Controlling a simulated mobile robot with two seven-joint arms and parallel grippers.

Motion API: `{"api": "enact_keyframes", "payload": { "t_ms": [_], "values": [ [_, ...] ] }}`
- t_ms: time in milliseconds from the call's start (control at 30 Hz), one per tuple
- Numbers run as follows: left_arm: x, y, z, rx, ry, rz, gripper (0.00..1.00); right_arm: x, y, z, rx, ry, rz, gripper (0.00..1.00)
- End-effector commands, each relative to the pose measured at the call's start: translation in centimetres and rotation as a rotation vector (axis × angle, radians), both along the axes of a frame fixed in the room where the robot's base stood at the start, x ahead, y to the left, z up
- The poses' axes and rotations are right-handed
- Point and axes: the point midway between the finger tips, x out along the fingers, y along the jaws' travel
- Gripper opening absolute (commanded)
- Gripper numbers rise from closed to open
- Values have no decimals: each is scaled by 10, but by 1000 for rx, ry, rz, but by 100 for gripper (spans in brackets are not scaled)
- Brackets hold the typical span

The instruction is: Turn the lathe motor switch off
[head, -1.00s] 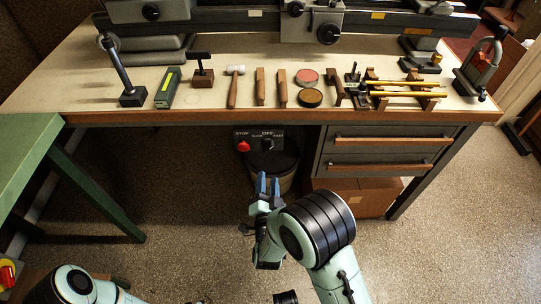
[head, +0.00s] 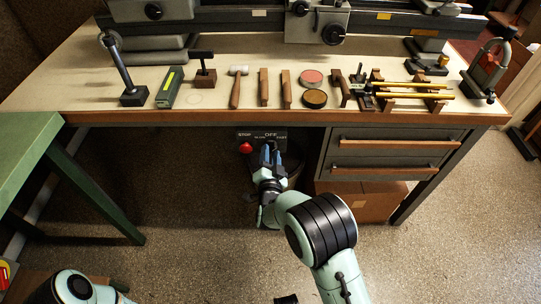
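The lathe motor switch panel (head: 262,134) is a dark box under the bench's front edge. It has a red stop button (head: 246,147) on the left and a rotary knob below the OFF label on the right. My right gripper (head: 270,152) reaches up to the panel with its blue fingers at the knob. The fingers hide most of the knob, so its setting and whether they grip it cannot be told. My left gripper is out of view; only part of that arm shows at bottom left.
The workbench (head: 215,100) above carries the lathe (head: 240,18) and a row of hand tools. Drawers (head: 390,152) stand right of the panel, with a cardboard box (head: 372,203) beneath. A dark bin is partly hidden behind my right gripper. A green table (head: 25,150) is at left.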

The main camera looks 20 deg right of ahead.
Motion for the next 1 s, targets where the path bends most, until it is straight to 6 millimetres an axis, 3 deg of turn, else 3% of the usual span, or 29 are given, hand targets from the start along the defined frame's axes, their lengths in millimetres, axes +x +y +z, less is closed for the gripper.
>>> {"api": "enact_keyframes", "payload": {
  "t_ms": [33,100,633,1000],
  "values": [
    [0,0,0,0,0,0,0,0,0,0,0,0,0,18],
    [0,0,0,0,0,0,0,0,0,0,0,0,0,0],
    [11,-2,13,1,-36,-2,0,0,0,1,-111,32,0,0],
    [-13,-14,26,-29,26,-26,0,-1,0,1,-391,113,1,0]
  ]
}}
